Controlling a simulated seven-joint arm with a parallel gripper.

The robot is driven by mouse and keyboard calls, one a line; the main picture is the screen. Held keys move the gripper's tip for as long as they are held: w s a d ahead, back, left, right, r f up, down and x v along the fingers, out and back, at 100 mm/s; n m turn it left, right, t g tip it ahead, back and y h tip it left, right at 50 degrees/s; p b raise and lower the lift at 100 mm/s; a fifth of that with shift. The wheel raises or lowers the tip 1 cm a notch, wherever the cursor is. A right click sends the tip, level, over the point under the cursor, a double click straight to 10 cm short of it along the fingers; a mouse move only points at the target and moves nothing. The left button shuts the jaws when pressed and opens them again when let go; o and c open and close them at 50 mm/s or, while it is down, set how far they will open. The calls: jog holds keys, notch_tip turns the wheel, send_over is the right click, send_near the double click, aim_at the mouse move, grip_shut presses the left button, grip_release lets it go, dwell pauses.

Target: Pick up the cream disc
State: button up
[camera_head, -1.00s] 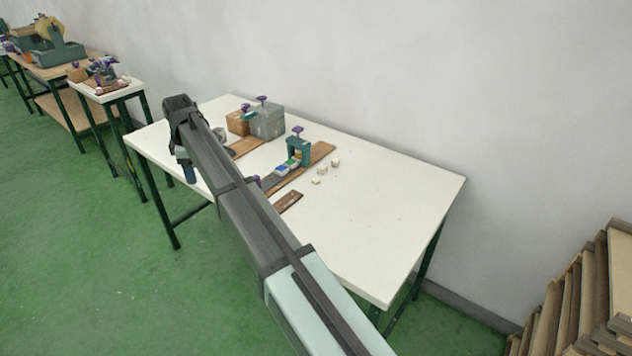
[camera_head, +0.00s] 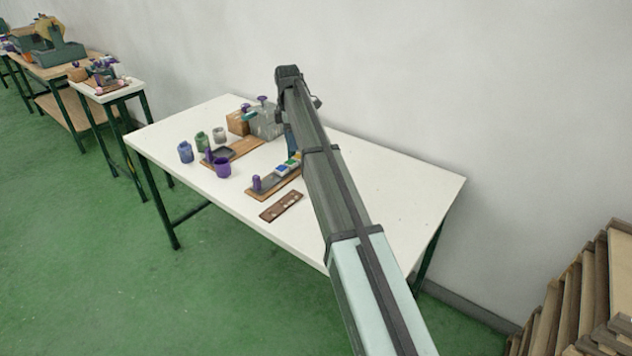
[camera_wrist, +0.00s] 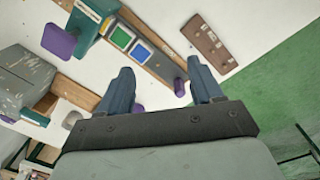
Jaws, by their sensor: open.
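I cannot make out a cream disc for certain in either current view. A dark brown strip (camera_head: 281,207) with a few small pale spots lies near the table's front edge. It also shows at the upper right of the wrist view (camera_wrist: 209,45), where the spots are too small to identify. My gripper (camera_wrist: 160,68) is open, with two blue-grey fingers apart and nothing between them. It hangs above the table over the board with blue and green squares. In the head view my arm hides most of the gripper and the table behind it.
A grey block (camera_head: 266,123) stands at the back. A blue cup (camera_head: 185,152), a green cup (camera_head: 202,141), a grey cup (camera_head: 219,135) and a purple cup (camera_head: 222,169) stand at left. A teal clamp (camera_wrist: 89,20) holds the board with coloured squares. The table's right side looks clear.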

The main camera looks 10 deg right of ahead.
jog(key=d+f, duration=0.3)
jog(key=d, duration=0.6)
jog(key=shift+g, duration=0.3)
jog(key=f, duration=1.3)
jog(key=shift+w+a+f, duration=0.2)
jog(key=shift+w+f, duration=0.05)
jog(key=shift+w, duration=0.05)
jog(key=c, duration=1.1)
notch_tip(320, 180, up, 9)
jog(key=shift+n, duration=0.6)
jog(key=a, duration=1)
jog(key=w+a, duration=0.1)
jog(key=a, duration=0.4)
jog(key=shift+a+f, duration=0.35)
jog(key=shift+f, duration=0.05)
jog(key=shift+m, duration=0.3)
